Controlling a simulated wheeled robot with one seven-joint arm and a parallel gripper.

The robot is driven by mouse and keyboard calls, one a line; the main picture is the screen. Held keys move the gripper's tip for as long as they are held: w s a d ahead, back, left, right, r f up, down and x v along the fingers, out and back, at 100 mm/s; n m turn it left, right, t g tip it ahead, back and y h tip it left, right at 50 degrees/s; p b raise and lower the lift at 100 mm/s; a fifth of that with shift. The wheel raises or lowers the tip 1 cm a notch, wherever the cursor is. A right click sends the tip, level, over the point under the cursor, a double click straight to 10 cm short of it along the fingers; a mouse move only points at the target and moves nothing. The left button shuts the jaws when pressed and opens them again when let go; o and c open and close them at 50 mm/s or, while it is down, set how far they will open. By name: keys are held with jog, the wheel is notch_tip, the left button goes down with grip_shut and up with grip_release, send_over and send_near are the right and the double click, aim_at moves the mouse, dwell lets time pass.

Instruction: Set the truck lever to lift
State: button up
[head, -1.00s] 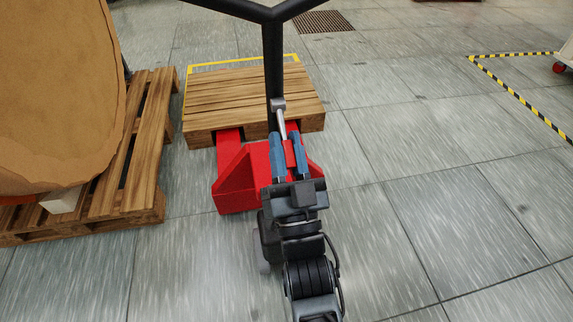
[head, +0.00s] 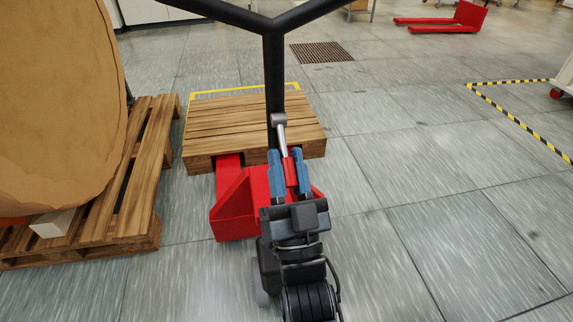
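The red pallet truck (head: 236,208) stands ahead of me with a black handle column and T-shaped bar (head: 273,70). Its lever (head: 282,134) is a slim grey metal rod hanging from a grey pivot on the column, with a red grip (head: 290,172) at its lower end, pointing down toward me. My gripper (head: 286,152) reaches from below; its two blue fingers lie on both sides of the red grip, with no clear gap showing, so it looks shut on it. The lower end of the grip is partly hidden by my gripper.
The truck's forks run under a wooden pallet (head: 250,120) inside a yellow floor outline. Another pallet (head: 125,215) with a large brown roll (head: 55,110) stands close on the left. The floor on the right is clear up to black-yellow tape (head: 515,125). Another red truck (head: 455,18) is far back.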

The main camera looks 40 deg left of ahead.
jog(key=o, duration=0.4)
jog(key=shift+v, duration=3.9)
jog(key=s+d+f+m+t+h, duration=0.1)
jog(key=s+d+f+m+h, duration=0.2)
jog(key=d, duration=0.7)
jog(key=s+d+f+h, duration=0.2)
jog(key=s+d+h, duration=0.35)
jog(key=d, duration=0.45)
jog(key=s+d+f+m+t+h, duration=0.1)
jog(key=s+d+f+m+h, duration=0.25)
jog(key=d, duration=0.55)
jog(key=s+d+r+g+h, duration=0.25)
jog(key=s+d+h, duration=0.2)
jog(key=s, duration=0.25)
jog(key=s+d+r+g+h, duration=0.1)
jog(key=s+d+r+h, duration=0.25)
jog(key=s+d, duration=0.25)
jog(key=shift+y, duration=0.4)
notch_tip(320, 180, up, 20)
jog(key=p, duration=1.9)
jog(key=shift+s+d+f, duration=0.15)
jog(key=shift+d+f, duration=0.05)
